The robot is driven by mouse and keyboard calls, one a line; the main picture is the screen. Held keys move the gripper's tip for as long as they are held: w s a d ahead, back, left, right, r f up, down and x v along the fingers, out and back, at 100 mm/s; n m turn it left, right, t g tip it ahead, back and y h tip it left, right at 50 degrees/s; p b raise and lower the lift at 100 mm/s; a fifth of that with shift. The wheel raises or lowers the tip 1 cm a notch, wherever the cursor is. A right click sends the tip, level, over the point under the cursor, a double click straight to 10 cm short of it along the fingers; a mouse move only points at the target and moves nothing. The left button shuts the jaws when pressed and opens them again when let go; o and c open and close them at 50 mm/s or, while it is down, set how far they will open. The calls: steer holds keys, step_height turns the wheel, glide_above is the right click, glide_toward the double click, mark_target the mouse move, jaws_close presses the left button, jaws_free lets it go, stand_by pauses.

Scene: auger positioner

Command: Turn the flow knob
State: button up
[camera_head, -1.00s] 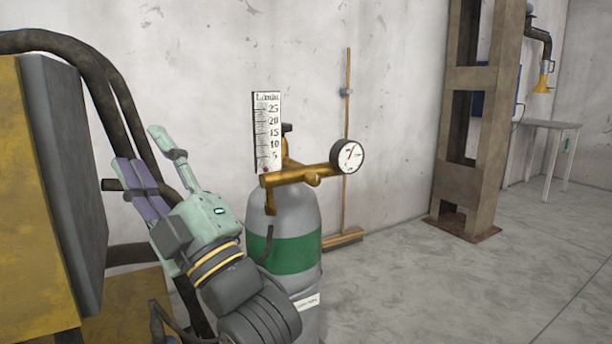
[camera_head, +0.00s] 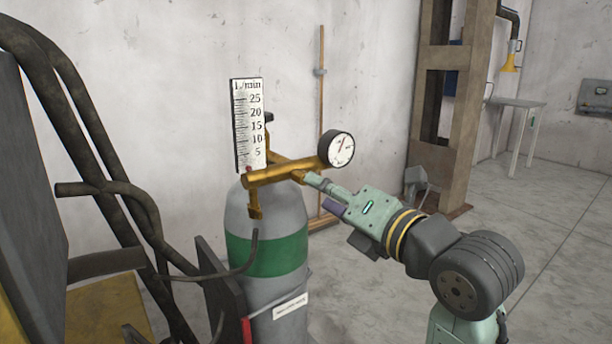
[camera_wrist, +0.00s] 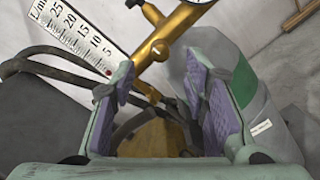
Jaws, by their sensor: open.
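A brass regulator (camera_head: 270,175) sits on top of a grey gas cylinder (camera_head: 265,215) with a green band. A short round brass knob (camera_head: 299,175), which looks like the flow knob, sticks out of the regulator's front. In the wrist view it seems to be the rounded brass end (camera_wrist: 160,49) ahead of my fingers. A white L/min scale (camera_head: 247,125) stands at the regulator's left end, with a small red marker near its bottom. My gripper (camera_head: 318,183) reaches in from the right, close to the knob. In the wrist view my gripper (camera_wrist: 157,75) is open, with nothing held between its fingers.
A round pressure gauge (camera_head: 340,149) is just above my gripper. Black hoses and bent tubes (camera_head: 100,150) fill the left side. A wooden stand (camera_head: 321,120) and a rusty steel column (camera_head: 428,100) are behind. The floor at the right is mostly clear.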

mark_target(300, 177)
steer(key=p+x, duration=0.1)
steer(key=x, duration=0.5)
steer(key=shift+w+a, duration=0.1)
jaws_close()
stand_by(0.4)
